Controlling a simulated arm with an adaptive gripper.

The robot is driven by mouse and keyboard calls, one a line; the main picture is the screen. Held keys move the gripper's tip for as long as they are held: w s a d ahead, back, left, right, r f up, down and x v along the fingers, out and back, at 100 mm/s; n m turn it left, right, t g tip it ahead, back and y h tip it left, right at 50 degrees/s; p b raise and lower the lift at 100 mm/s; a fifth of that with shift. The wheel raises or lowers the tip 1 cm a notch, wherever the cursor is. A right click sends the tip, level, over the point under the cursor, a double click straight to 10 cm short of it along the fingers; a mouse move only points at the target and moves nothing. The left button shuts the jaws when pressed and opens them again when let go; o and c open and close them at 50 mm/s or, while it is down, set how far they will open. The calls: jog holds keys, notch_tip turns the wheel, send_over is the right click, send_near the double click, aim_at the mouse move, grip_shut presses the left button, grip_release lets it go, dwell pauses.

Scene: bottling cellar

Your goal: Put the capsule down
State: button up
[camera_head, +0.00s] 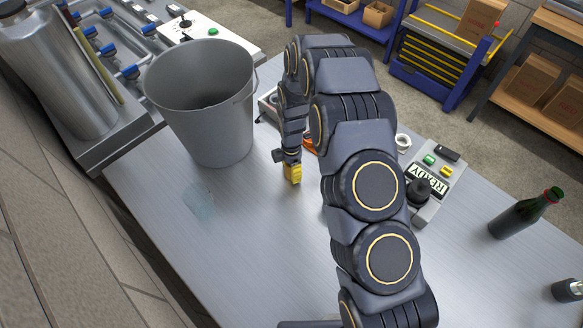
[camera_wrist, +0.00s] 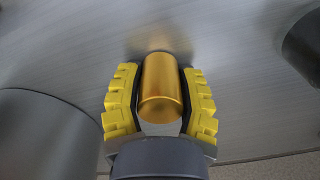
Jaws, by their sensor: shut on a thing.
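The capsule (camera_wrist: 161,88) is a shiny gold cylinder in the middle of the wrist view. My gripper (camera_wrist: 160,95) has its yellow ridged fingers on both sides of the capsule and is shut on it. In the head view my gripper (camera_head: 292,174) points down low over the grey metal table (camera_head: 240,255), to the right of the bucket. A gold glow shows on the table just beyond the capsule in the wrist view. I cannot tell whether the capsule touches the table.
A grey bucket (camera_head: 205,105) stands left of my gripper. A control box (camera_head: 432,190) with a READY sign, a white ring (camera_head: 403,142) and a green bottle (camera_head: 520,214) are to the right. A wet-looking patch (camera_head: 198,200) lies at left. The table's front middle is clear.

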jog(key=shift+f, duration=0.1)
jog(key=o, duration=0.6)
